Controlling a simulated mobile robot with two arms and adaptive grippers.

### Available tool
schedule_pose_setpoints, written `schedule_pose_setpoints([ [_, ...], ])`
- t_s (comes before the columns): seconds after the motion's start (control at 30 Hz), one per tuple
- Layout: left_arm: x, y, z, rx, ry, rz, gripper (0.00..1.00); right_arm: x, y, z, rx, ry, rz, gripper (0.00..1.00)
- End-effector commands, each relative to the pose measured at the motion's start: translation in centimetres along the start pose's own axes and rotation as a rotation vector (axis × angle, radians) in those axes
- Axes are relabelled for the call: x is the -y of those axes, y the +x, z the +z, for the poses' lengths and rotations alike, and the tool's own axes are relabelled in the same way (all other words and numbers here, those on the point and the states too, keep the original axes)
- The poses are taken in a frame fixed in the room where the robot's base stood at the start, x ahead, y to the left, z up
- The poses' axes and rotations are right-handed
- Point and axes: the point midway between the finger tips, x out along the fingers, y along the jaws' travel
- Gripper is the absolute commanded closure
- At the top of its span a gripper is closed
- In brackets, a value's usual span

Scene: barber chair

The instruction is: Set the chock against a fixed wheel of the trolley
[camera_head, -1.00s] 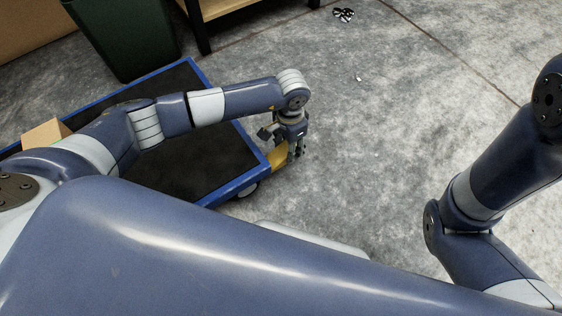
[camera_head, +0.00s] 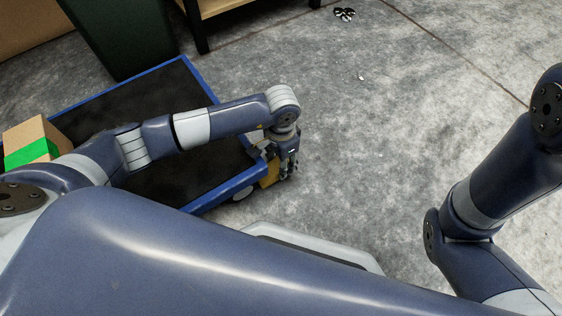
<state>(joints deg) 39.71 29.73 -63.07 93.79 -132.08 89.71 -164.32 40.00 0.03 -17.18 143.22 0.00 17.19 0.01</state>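The trolley has a blue frame (camera_head: 125,75) and a dark deck (camera_head: 150,90). One pale wheel (camera_head: 243,193) shows under its near right corner. The yellow chock (camera_head: 269,176) is low beside that corner, just right of the wheel. I cannot tell whether it touches the wheel. My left gripper (camera_head: 288,175) points down at the chock's right side, close to the floor. The gripper and trolley edge partly hide the chock. Whether the fingers grip it or only press beside it is unclear. My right arm shows at the right; its gripper is out of view.
A cardboard box with green tape (camera_head: 38,142) sits on the trolley's left part. A dark green bin (camera_head: 120,35) and a wooden table or shelf (camera_head: 215,8) stand behind. A small black-and-white item (camera_head: 344,13) lies far back. The concrete floor right of the trolley is clear.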

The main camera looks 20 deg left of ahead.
Motion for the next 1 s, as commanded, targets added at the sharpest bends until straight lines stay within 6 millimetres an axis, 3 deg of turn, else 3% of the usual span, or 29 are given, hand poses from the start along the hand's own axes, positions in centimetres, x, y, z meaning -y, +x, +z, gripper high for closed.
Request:
schedule_pose_setpoints([
  [0.53, 0.0, 1.2, 0.0, -0.001, -0.001, -0.001, 0.94, 0.2, -1.0, -0.4, -0.002, 0.000, 0.000, 0.60],
  [0.57, 0.0, 1.2, 0.0, 0.000, -0.001, 0.000, 0.58, 0.2, -1.0, -0.4, -0.002, 0.000, 0.000, 0.60],
  [0.63, 0.0, 1.2, 0.0, 0.001, -0.001, 0.000, 0.42, 0.2, -1.0, -0.4, -0.002, 0.000, 0.000, 0.60],
  [1.0, 0.0, 1.2, 0.1, 0.002, 0.000, 0.000, 0.40, 0.2, -0.8, -0.4, -0.002, 0.000, -0.001, 0.60],
])
